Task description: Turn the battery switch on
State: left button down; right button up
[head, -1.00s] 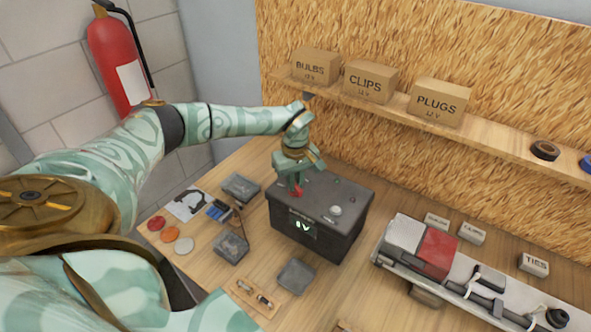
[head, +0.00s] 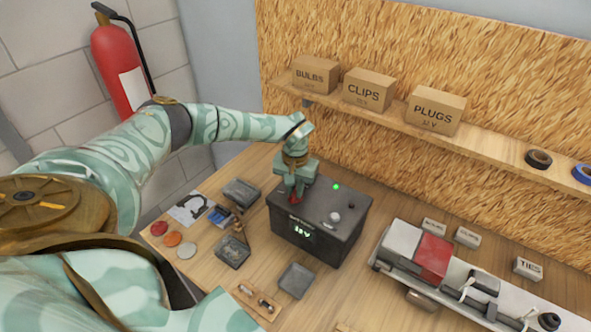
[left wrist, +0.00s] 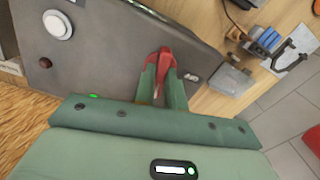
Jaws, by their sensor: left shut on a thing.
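The red battery switch (head: 295,198) is at the left of the top, mostly hidden by my left gripper (head: 293,192). In the left wrist view the red switch (left wrist: 163,60) sits between the two green fingers (left wrist: 161,82), which are shut on its handle. My right gripper is not in view.
Small grey trays (head: 296,280) and coloured discs (head: 173,239) lie left and in front of the box. A long light unit (head: 400,240) lies to the right. Above is a shelf (head: 400,120) with cardboard boxes (head: 368,88).

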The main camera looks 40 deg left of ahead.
pick_arm(q)
jog(key=shift+w+r+m, duration=0.1)
jog(key=shift+r+m, duration=0.05)
jog(key=shift+m, duration=1.05)
jog(key=shift+w+d, duration=0.1)
jog(key=shift+m+b, duration=0.4)
jog(key=shift+b, duration=1)
jog(key=shift+s, duration=0.2)
jog(key=c, duration=1.4)
grip_release()
jog(key=shift+w, duration=0.1)
jog(key=shift+o, duration=0.2)
